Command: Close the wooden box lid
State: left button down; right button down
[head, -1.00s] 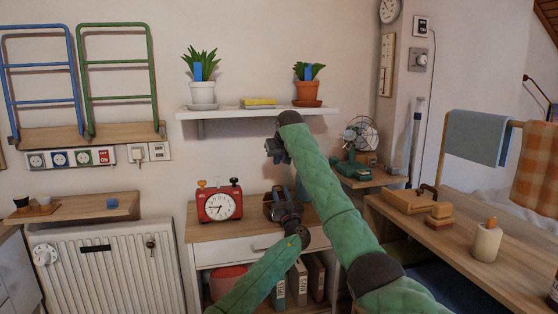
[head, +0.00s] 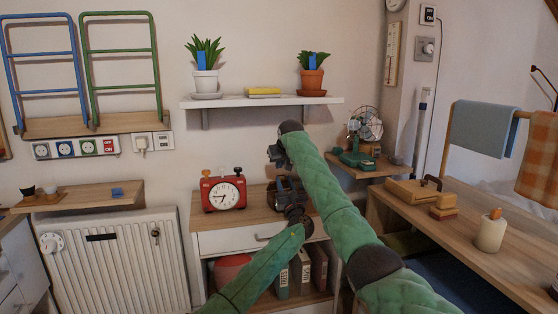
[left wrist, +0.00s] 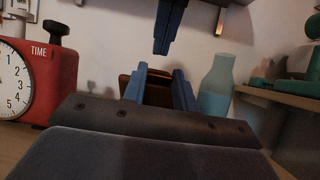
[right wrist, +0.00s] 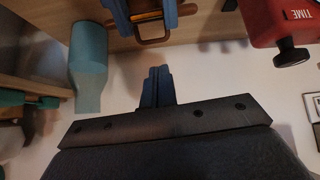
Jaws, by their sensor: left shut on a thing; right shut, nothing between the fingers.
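The wooden box stands on the dresser top (head: 240,221), hidden behind my left gripper (head: 287,190) in the head view. In the left wrist view, part of the brown box (left wrist: 158,85) shows between the blue fingers of my left gripper, which is shut on it. In the right wrist view the box (right wrist: 148,18) shows at the top edge, with a loop-like handle or clasp and left fingers on both sides. The lid's angle is unclear. My right gripper (head: 274,156) is shut and empty, above the box and apart from it; its fingers point down in the left wrist view (left wrist: 168,28).
A red clock (head: 224,191) stands left of the box. A blue bottle (left wrist: 216,85) stands to its right. A white shelf (head: 260,102) with plants is above. A green fan (head: 362,140) sits on a corner shelf, and a wooden desk (head: 480,260) is at right.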

pick_arm(q)
jog(key=shift+f+h, duration=0.25)
jog(key=shift+h, duration=0.05)
pick_arm(e)
jog(key=shift+s+d+f, duration=0.25)
jog(key=shift+s+f, duration=0.25)
jog(key=shift+f, duration=0.3)
jog(key=shift+s+d+f, duration=0.2)
jog(key=shift+s+f, duration=0.25)
jog(key=shift+f, duration=0.05)
